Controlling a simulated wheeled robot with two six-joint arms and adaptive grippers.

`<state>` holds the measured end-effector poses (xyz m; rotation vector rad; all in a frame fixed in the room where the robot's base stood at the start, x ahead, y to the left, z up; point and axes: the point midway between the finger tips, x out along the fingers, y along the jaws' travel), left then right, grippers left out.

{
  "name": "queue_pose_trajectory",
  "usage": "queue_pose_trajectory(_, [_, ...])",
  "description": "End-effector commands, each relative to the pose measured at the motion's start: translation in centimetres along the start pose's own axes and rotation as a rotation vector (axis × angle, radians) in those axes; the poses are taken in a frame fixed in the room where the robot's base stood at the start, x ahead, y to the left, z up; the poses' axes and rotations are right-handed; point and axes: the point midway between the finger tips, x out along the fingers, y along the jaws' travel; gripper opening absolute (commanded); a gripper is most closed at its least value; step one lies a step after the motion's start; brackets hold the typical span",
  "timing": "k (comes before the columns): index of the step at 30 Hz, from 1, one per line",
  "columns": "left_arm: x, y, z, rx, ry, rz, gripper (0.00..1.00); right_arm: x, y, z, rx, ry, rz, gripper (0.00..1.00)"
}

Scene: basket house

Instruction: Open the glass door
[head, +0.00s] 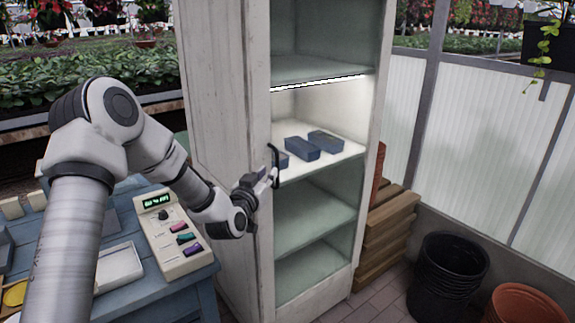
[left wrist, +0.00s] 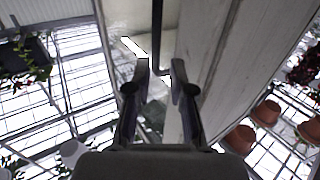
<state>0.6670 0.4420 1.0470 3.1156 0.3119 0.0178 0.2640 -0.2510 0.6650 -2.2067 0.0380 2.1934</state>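The tall white cabinet (head: 222,90) stands in the middle of the head view. Its clear glass door (head: 318,215) appears shut over the front; the shelves show through it. A thin black upright handle (head: 276,153) is at the door's left edge. It also shows in the left wrist view (left wrist: 157,38). My left gripper (head: 270,177) is at the handle's lower part. In the left wrist view, its fingers (left wrist: 160,68) are apart, with the handle's lower end in line with the gap between them. Contact cannot be told. My right gripper is out of view.
Dark blue boxes (head: 302,148) lie on the lit middle shelf. A blue table (head: 130,204) with a control box (head: 168,236) is left of the cabinet. Wooden crates (head: 388,232) and a black bucket (head: 447,274) stand to the right. Paved floor lies in front.

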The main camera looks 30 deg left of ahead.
Motion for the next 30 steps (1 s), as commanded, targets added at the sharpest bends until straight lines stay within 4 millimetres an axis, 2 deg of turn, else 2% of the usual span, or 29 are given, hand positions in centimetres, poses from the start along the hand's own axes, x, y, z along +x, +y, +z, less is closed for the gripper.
queue_pose_trajectory(6, [4.3,0.1,-0.1,0.005,-0.002,0.002,0.22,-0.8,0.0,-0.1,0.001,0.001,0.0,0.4])
queue_pose_trajectory(10, [5.8,0.1,0.1,0.003,-0.003,0.002,0.22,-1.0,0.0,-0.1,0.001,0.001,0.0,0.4])
queue_pose_trajectory(18, [6.2,0.2,0.1,0.002,-0.003,0.003,0.22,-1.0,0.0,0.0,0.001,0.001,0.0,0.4])
queue_pose_trajectory(20, [6.2,0.2,0.1,0.002,-0.004,0.003,0.01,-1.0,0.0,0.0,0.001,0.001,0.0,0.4])
queue_pose_trajectory(30, [6.1,0.3,0.2,0.002,-0.004,-0.003,0.0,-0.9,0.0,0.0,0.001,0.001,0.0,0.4])
